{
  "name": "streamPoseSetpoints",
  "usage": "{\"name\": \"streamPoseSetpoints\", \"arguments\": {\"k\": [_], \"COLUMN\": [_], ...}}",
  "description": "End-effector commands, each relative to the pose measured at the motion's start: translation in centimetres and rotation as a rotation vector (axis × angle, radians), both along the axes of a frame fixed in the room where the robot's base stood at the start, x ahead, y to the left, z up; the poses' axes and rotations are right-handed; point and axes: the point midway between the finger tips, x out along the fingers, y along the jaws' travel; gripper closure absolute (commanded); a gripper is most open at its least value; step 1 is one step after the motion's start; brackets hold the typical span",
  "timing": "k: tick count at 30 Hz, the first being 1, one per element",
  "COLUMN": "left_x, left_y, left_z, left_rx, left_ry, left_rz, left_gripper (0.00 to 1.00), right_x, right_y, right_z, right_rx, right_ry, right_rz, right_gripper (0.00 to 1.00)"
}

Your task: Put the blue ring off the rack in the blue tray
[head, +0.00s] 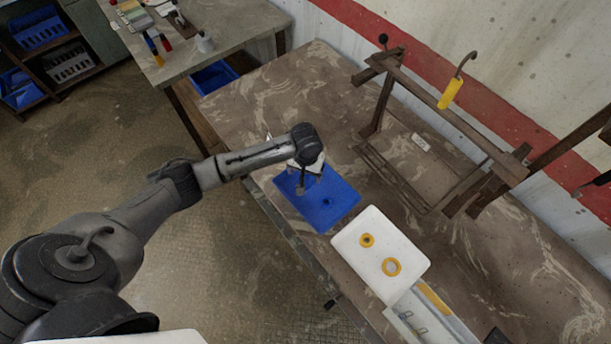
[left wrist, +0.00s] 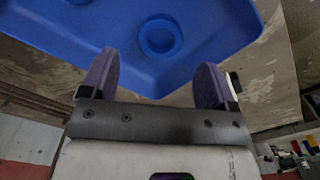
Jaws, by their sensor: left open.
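The blue tray (head: 342,192) lies flat on the table near its front left edge. The small blue ring (head: 327,202) lies inside it, on the tray floor. In the left wrist view the tray (left wrist: 80,30) fills the top and the ring (left wrist: 160,52) sits in its middle. My left gripper (head: 305,186) is over the left part of the tray, pointing down. Its fingers (left wrist: 160,80) are apart with nothing between them, and the ring is clear of them. The brown rack (head: 440,100) stands at the back. My right gripper is not in view.
A white tray (head: 350,245) with two yellow rings stands right of the blue tray. A yellow piece (head: 450,94) hangs on a hook at the rack. A second table (head: 225,40) with small items is at the back left. The table left of the rack is clear.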

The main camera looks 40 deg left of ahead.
Motion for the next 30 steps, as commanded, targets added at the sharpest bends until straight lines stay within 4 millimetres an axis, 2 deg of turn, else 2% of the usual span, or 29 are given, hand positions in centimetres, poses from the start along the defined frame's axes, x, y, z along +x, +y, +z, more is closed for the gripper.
{"name": "streamPoseSetpoints", "arguments": {"k": [3,9,17,21,24,26,30], "left_x": [0.0,0.0,0.0,-0.2,-1.1,-2.3,-7.0], "left_y": [0.0,0.0,0.0,-0.2,-1.3,-2.7,-6.9], "left_z": [2.5,5.3,7.2,7.2,6.3,5.4,2.9], "left_rx": [0.001,0.000,0.000,-0.001,-0.012,-0.026,-0.072], "left_ry": [-0.002,0.000,0.000,0.001,-0.005,-0.017,-0.075], "left_rz": [-0.001,0.000,0.000,-0.005,-0.048,-0.099,-0.265], "left_gripper": [0.19,0.19,0.19,0.19,0.19,0.19,0.19], "right_x": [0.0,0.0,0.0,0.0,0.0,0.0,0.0], "right_y": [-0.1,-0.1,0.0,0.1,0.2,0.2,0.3], "right_z": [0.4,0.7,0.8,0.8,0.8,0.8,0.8], "right_rx": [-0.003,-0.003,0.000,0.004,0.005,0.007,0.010], "right_ry": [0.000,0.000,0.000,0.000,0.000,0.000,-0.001], "right_rz": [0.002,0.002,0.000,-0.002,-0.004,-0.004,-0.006], "right_gripper": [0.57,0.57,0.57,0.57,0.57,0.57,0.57]}}
